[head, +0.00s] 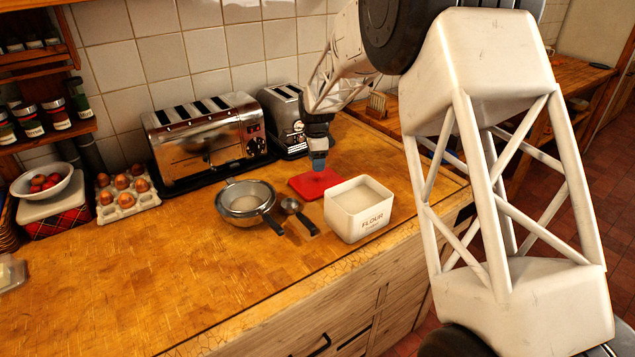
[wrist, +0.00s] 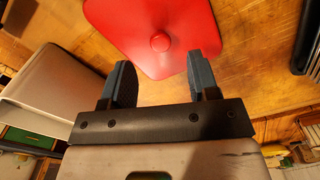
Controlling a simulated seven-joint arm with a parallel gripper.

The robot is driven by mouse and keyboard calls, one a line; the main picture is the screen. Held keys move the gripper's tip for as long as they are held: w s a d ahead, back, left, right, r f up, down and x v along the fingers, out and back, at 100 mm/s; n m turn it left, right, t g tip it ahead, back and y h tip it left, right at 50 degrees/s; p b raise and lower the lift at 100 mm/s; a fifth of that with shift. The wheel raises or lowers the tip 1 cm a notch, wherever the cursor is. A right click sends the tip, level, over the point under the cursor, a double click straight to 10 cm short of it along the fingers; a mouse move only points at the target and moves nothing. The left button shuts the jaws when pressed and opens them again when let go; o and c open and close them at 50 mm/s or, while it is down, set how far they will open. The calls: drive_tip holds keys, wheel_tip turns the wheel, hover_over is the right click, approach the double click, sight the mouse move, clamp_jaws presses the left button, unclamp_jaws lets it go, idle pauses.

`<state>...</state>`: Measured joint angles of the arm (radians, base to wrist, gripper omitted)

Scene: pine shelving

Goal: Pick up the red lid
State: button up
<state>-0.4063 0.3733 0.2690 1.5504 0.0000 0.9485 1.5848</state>
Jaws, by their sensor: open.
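The red lid (head: 313,184) lies flat on the wooden counter, just behind the white flour tin. In the wrist view the red lid (wrist: 130,22) is square with rounded corners and has a round knob (wrist: 160,42) in its middle. My gripper (head: 319,166) points down over the lid in the head view. In the wrist view my gripper (wrist: 160,82) has its two fingers apart with nothing between them; the knob appears just beyond the gap. The exact height of the fingertips above the lid is hard to tell.
The open white flour tin (head: 358,222) stands close in front of the lid. A sieve (head: 246,200) and a small scoop (head: 292,207) lie to the left. A chrome toaster (head: 205,140) and a second appliance stand behind. The counter's front left is clear.

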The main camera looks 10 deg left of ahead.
sight(318, 175)
drive_tip(key=shift+w+d+f, duration=0.1)
drive_tip(key=shift+d+f, duration=0.05)
drive_tip(key=shift+f, duration=2.35)
drive_tip(key=c, duration=1)
drive_tip(key=shift+r, duration=0.15)
drive_tip(key=shift+r, duration=4.85)
